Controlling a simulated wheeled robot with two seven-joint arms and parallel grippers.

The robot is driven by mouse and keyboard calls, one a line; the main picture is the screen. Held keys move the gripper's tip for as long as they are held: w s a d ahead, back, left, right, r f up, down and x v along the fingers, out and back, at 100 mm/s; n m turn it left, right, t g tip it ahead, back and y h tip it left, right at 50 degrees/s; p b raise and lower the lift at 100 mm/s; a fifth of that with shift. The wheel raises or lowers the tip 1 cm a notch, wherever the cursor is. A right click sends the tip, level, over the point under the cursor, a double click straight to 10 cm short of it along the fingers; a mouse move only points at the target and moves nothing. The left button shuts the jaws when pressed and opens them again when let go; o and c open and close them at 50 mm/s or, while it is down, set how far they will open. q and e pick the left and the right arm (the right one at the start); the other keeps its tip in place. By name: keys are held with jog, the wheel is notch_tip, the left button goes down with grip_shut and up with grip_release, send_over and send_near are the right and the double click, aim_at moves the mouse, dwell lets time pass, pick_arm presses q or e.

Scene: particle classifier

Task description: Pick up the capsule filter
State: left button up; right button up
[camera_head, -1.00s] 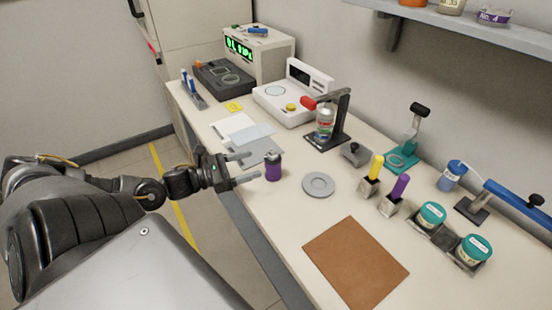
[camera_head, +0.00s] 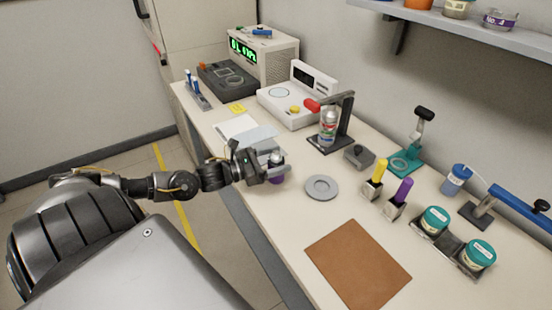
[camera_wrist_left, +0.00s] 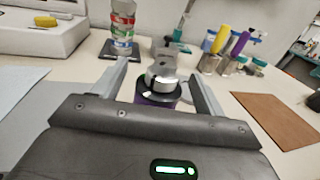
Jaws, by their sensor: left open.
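The capsule filter, which I take to be the small upright purple cylinder (camera_head: 277,180) with a black and silver top, stands on the bench near its front edge. It also shows in the left wrist view (camera_wrist_left: 161,86). My left gripper (camera_head: 274,169) is open around it, with one finger on each side. In the left wrist view a gap shows between the filter and each finger. The gripper hides part of the filter in the head view. My right gripper is not in view.
A round grey dish (camera_head: 322,187) sits just right of the filter. A press stand with a can (camera_head: 328,127) is behind. Grey and white sheets (camera_head: 240,128) lie to the left. A brown mat (camera_head: 358,264) lies at the front right. Bare bench surrounds the dish.

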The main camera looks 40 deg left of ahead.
pick_arm(q)
jog(key=shift+x, duration=1)
jog(key=c, duration=1.4)
